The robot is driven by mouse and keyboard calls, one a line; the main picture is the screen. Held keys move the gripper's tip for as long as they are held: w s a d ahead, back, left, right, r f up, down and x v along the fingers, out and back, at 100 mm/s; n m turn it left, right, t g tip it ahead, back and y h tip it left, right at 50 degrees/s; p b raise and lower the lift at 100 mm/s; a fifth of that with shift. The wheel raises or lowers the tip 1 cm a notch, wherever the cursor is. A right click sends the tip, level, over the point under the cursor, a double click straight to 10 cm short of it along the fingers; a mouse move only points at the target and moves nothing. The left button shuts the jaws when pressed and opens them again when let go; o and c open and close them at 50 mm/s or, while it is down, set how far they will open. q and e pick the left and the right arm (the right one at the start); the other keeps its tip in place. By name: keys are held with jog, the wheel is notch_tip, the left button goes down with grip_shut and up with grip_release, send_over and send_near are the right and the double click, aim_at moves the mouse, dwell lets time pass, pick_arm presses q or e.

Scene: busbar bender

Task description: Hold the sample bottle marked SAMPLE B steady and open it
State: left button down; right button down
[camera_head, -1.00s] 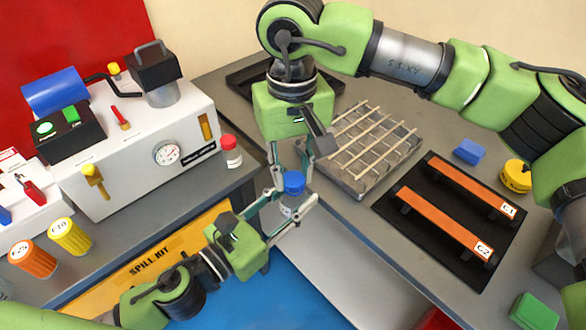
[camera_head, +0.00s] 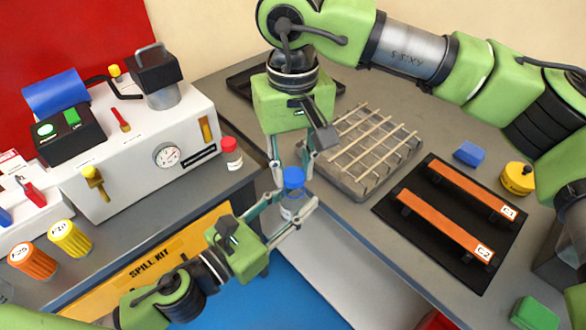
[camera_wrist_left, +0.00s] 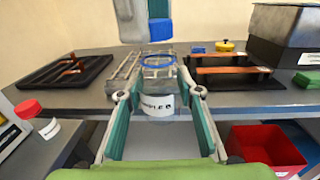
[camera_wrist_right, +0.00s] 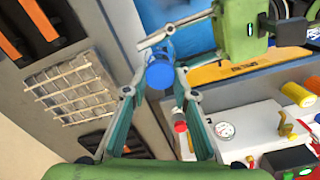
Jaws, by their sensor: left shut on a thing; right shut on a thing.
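The clear sample bottle (camera_head: 290,207) has a white label, partly readable as "...MPLE B" in the left wrist view (camera_wrist_left: 157,105). My left gripper (camera_head: 292,215) is shut on its body and holds it upright in the air by the bench edge. The blue cap (camera_head: 293,178) is between the fingers of my right gripper (camera_head: 292,170), which points down from above and is shut on it. In the left wrist view the cap (camera_wrist_left: 160,29) is above the bottle's blue-ringed mouth (camera_wrist_left: 157,60), with a small gap between them. The right wrist view also shows the cap (camera_wrist_right: 160,75).
A red-capped bottle (camera_head: 231,153) stands on the left bench beside the white machine (camera_head: 135,165). A wire rack (camera_head: 365,150) and a black tray with orange bars (camera_head: 420,240) lie on the right bench. A blue block (camera_head: 469,153) and yellow container (camera_head: 518,178) are farther right.

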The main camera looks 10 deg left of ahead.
aim_at(293, 173)
jog(key=shift+r, duration=0.3)
jog(key=shift+r, duration=2.05)
pick_arm(q)
jog(key=shift+w+a, duration=0.1)
